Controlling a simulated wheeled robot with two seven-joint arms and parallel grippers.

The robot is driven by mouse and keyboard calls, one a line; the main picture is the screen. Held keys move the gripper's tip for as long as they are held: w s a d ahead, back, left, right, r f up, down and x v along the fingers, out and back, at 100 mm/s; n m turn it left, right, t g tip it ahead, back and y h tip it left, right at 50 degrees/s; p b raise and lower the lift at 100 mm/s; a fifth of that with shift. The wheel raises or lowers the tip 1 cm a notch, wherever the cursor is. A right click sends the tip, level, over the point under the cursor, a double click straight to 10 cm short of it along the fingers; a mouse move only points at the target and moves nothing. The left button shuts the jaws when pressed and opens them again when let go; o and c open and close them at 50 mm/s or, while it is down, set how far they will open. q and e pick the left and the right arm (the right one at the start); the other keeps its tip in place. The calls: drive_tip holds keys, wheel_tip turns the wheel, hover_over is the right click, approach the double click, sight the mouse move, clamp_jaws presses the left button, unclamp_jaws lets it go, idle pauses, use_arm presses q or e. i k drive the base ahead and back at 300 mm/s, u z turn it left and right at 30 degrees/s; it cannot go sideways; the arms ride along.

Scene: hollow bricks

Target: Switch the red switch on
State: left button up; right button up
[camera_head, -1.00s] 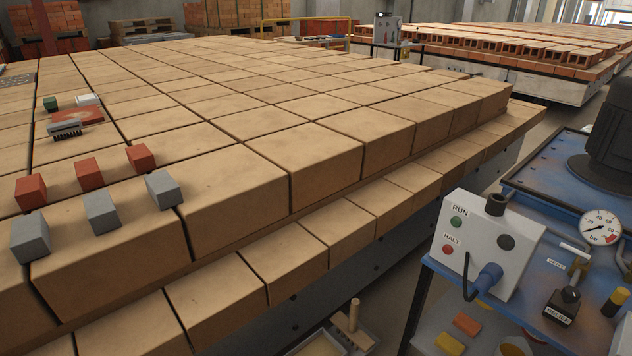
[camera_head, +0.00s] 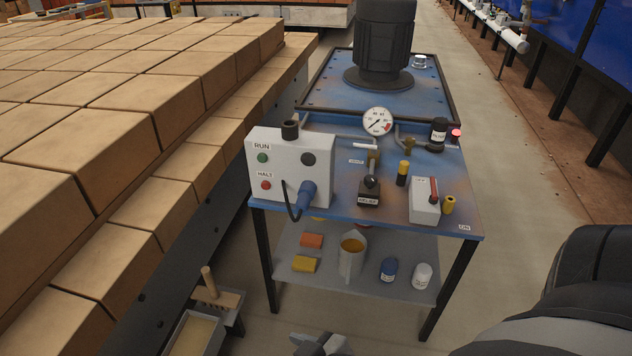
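The red switch (camera_head: 434,190) is a small red lever on top of a white box (camera_head: 425,204), near the front right of the blue cart's top. The lever stands roughly upright; its on or off position cannot be read. A thick black and grey part of my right arm (camera_head: 580,290) fills the lower right corner. A small grey and black piece (camera_head: 322,345), perhaps the tip of my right gripper, shows at the bottom edge, well below and left of the switch. Its fingers cannot be made out. My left gripper is not in view.
The blue cart (camera_head: 335,190) also carries a RUN/HALT box (camera_head: 290,168), a pressure gauge (camera_head: 377,121), a black relief knob (camera_head: 369,190), yellow-capped parts and a dark motor (camera_head: 385,45). Brick stacks stand left.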

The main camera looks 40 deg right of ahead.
sight(433, 199)
drive_tip(key=z, duration=1.95)
drive_tip(key=k, duration=0.6)
drive_tip(key=u, duration=0.05)
drive_tip(key=i, duration=0.4)
drive_tip(key=u, duration=0.55)
drive_tip(key=i, duration=1.15)
drive_tip(key=u, duration=0.15)
